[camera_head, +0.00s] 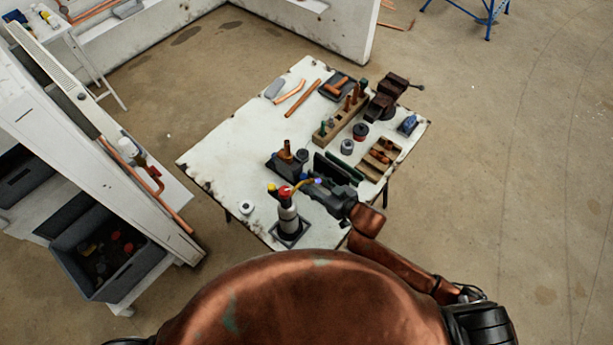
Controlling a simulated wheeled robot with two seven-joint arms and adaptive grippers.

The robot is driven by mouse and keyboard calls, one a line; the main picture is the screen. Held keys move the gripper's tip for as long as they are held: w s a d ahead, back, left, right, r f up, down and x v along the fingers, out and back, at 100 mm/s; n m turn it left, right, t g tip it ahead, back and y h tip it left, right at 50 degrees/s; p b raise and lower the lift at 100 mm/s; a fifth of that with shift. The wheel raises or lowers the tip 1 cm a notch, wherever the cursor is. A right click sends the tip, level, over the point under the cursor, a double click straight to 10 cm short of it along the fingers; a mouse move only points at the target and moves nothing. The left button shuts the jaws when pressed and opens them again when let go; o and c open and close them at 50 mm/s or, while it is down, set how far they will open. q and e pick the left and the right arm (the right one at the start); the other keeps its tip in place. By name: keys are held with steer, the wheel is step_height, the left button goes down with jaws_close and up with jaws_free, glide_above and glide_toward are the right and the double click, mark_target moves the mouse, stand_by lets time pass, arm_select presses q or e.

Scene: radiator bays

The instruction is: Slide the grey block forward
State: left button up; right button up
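A worn white table (225,160) stands in front of me with many small things on it. A dark grey block-like thing (287,168) sits near the table's middle front, with a brown piece on top. I cannot tell for sure that it is the grey block. My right gripper (312,186) reaches in from the right, low over the table's front part, just nearer to me than this thing. The gripper is small and dark here, and whether its fingers are open or touch anything is unclear. My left gripper is not in view.
A torch-like canister (288,218) stands at the table's front edge. Dark upright plates (335,168), a wooden rack (342,122) and a vice (388,97) stand to the right and back. Copper pipes (303,98) lie at the back. The table's left part is mostly clear.

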mark_target(306, 178)
steer(key=x, duration=0.2)
steer(key=shift+w+a+f, duration=0.1)
steer(key=shift+w, duration=0.2)
steer(key=shift+w+a+f, duration=0.1)
steer(key=shift+w+a, duration=0.05)
steer(key=shift+w, duration=0.05)
steer(key=shift+w+f, duration=0.1)
steer(key=shift+a, duration=0.1)
steer(key=c, duration=0.8)
jaws_close()
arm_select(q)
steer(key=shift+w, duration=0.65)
